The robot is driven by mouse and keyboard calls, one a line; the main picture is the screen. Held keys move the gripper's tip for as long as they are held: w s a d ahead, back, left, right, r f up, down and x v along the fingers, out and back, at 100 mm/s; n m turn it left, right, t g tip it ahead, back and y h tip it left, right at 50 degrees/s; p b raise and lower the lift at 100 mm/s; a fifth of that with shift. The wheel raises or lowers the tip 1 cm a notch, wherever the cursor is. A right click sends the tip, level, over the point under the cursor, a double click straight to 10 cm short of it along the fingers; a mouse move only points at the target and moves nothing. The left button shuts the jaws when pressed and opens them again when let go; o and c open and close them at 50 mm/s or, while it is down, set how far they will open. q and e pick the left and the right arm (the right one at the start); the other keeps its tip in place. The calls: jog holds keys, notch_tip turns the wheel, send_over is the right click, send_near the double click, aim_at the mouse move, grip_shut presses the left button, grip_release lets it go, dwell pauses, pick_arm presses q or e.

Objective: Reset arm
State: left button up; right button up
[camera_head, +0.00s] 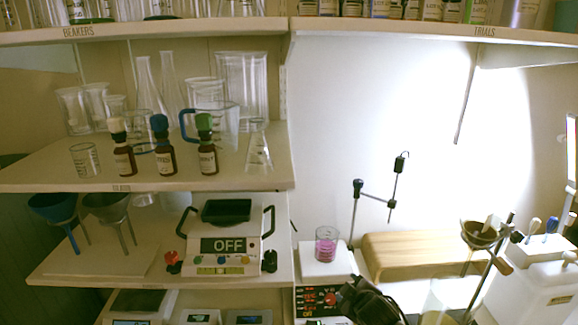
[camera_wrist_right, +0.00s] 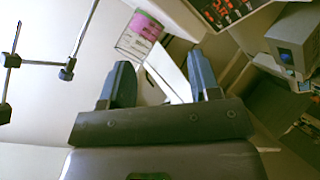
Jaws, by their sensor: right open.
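Three brown aroma bottles stand in a row on the middle left shelf in the head view: one with a white cap (camera_head: 123,160), one with a blue cap (camera_head: 164,160), one with a green cap (camera_head: 207,160). My right gripper (camera_wrist_right: 162,75) is open, with nothing between its fingers in the right wrist view. In the head view my dark right gripper (camera_head: 365,303) is at the bottom centre, below and right of the shelves and apart from the bottles. My left gripper is not in view.
A beaker of pink liquid (camera_head: 327,244) stands on a white device near my right gripper and also shows in the wrist view (camera_wrist_right: 141,34). A stand with a clamp (camera_head: 376,195) rises behind it. A wooden box (camera_head: 420,254) lies right. Glassware crowds the left shelf (camera_head: 240,181).

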jog(key=s+d+f+m+b, duration=0.1)
jog(key=s+d+f+m, duration=0.2)
jog(key=s, duration=0.7)
jog(key=s+d+f+m+h, duration=0.1)
jog(key=s+d+f+m, duration=0.2)
jog(key=s, duration=0.7)
jog(key=s+d+f+m+b, duration=0.1)
jog(key=s+d+f+m, duration=0.3)
jog(key=s, duration=0.7)
jog(key=shift+d+f+h+b, duration=0.35)
jog(key=shift+d+f+h, duration=0.1)
jog(key=shift+d, duration=0.15)
